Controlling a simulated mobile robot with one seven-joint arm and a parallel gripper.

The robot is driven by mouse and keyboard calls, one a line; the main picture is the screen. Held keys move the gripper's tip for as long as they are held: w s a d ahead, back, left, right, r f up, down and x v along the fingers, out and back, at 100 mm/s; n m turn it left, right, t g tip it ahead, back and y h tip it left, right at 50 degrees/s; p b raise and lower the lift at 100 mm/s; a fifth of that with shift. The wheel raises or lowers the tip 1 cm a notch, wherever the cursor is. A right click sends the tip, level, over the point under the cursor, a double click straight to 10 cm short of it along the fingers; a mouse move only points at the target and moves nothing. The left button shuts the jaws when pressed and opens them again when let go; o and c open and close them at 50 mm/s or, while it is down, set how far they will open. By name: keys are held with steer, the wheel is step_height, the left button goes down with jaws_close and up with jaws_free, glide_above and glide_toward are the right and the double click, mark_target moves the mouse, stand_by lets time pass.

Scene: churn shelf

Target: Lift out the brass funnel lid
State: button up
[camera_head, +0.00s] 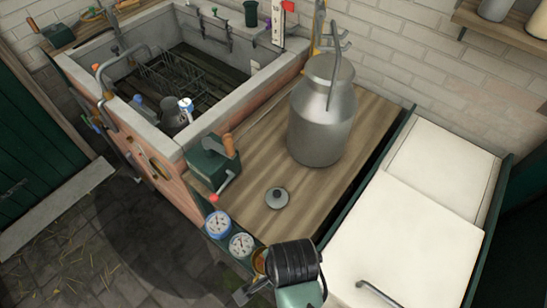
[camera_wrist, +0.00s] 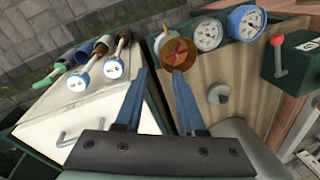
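A round brass funnel (camera_wrist: 163,42) shows in the wrist view at the counter's front edge, beside two dial gauges. Its inside looks orange-brown with a crossed piece in it. I cannot tell whether a separate lid sits in it. Part of it shows in the head view (camera_head: 259,261), next to my arm's dark wrist. My gripper (camera_wrist: 160,74) is open and empty. Its two blue-grey fingers stand apart, with the funnel beyond the tips in the picture. In the head view my gripper (camera_head: 250,291) is partly hidden at the bottom edge.
A small grey knobbed lid (camera_head: 277,197) lies on the wooden counter (camera_head: 262,160). A large metal milk churn (camera_head: 322,115) stands behind it. A green box with a red-knobbed crank (camera_head: 208,163) is at left. Gauges (camera_head: 218,224) line the front edge. A white chest (camera_head: 405,245) is at right.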

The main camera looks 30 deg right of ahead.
mark_target(259, 270)
steer(key=f, duration=0.3)
steer(key=w+f, duration=0.1)
steer(key=f, duration=0.2)
steer(key=w+f, duration=0.1)
steer(key=f, duration=0.2)
steer(key=shift+f, duration=0.35)
jaws_close()
steer(key=shift+r, duration=0.1)
stand_by(0.9)
